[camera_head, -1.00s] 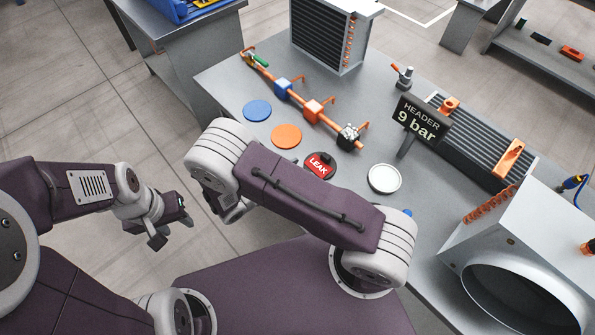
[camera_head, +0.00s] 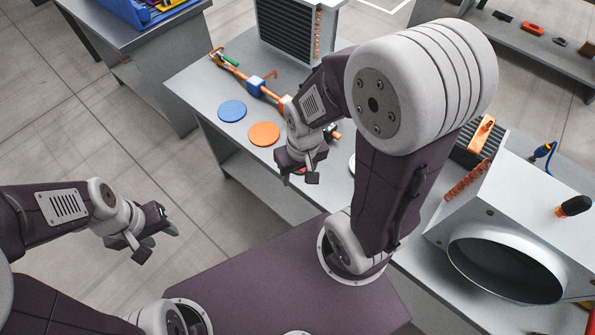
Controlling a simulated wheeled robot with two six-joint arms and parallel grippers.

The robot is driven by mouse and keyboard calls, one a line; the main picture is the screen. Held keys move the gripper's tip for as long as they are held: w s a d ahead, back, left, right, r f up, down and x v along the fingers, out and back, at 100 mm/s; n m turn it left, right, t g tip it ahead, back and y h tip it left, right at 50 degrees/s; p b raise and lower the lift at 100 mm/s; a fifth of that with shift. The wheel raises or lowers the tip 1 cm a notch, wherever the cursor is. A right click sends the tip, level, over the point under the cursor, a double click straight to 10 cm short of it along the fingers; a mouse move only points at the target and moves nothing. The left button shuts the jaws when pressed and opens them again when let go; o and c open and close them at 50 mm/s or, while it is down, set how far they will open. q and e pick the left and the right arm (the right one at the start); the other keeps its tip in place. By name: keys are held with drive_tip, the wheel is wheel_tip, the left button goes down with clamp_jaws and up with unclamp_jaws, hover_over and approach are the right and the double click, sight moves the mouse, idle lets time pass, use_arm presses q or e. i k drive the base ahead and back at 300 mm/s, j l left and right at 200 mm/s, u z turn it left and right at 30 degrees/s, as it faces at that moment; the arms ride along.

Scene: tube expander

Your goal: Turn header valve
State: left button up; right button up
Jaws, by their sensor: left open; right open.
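The copper header pipe (camera_head: 268,92) lies along the grey bench. A green-handled valve (camera_head: 231,61) is at its far left end. My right gripper (camera_head: 298,179) is open, pointing down over the bench's front edge area, in front of the pipe's near end. It appears empty and apart from the pipe. A black part (camera_head: 330,131) at the near end shows partly behind my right arm. My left gripper (camera_head: 158,241) is open and empty over the floor, left of the bench. The header sign is hidden.
A blue disc (camera_head: 232,111) and an orange disc (camera_head: 264,134) lie flat on the bench. A finned coil unit (camera_head: 287,32) stands at the back. A white box with a round duct opening (camera_head: 505,270) stands at the right. My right arm covers much of the bench.

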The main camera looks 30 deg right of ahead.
sight(228, 58)
drive_tip(key=i+j+z, duration=0.6)
drive_tip(key=z, duration=0.15)
drive_tip(key=k+j, duration=0.05)
